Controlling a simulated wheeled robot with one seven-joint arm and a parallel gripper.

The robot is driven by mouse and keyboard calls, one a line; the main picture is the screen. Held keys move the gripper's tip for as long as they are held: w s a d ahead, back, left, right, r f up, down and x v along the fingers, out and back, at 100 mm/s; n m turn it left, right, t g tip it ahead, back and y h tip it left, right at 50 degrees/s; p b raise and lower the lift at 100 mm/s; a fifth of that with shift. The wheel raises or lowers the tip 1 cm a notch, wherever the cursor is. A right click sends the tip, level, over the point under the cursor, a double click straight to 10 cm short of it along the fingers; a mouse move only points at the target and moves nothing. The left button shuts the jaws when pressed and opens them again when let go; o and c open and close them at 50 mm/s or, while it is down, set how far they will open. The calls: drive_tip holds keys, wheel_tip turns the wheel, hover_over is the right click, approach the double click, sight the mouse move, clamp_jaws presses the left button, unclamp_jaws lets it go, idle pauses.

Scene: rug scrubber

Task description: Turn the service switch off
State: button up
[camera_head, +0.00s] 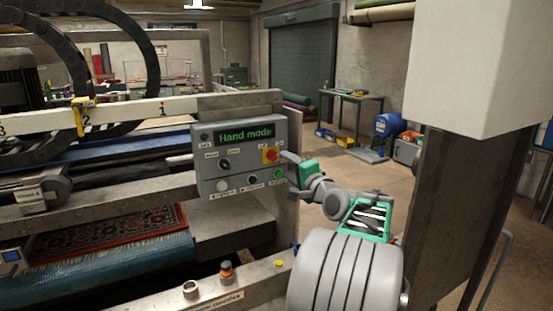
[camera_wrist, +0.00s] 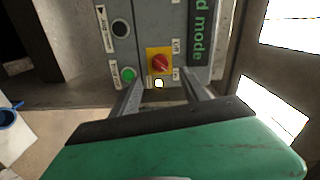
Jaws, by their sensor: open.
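The service switch appears to be the red rotary knob on a yellow plate (camera_head: 271,155), at the right side of the grey control panel (camera_head: 208,184). It also shows in the wrist view (camera_wrist: 159,63), seen turned on its side. The small labels beside it are too small to read surely. My gripper (camera_head: 289,163) is at the panel's right edge, close to the knob. In the wrist view my gripper (camera_wrist: 160,88) is open, its two fingers reaching toward the panel with the knob just beyond and between their tips. Nothing is between the fingers.
The panel's green display (camera_head: 245,135) reads "Hand mode". A green button (camera_wrist: 129,75) and a black button (camera_wrist: 121,28) sit close to the knob. A rug (camera_head: 110,235) lies in the machine at left. A pillar (camera_head: 455,190) stands right of my arm.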

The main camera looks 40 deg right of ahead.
sight(275, 158)
drive_tip(key=p+x, duration=0.2)
drive_tip(key=x, duration=0.5)
drive_tip(key=shift+w, duration=0.35)
drive_tip(key=shift+a, duration=0.1)
drive_tip(key=shift+c, duration=0.3)
drive_tip(key=shift+f, duration=0.1)
clamp_jaws()
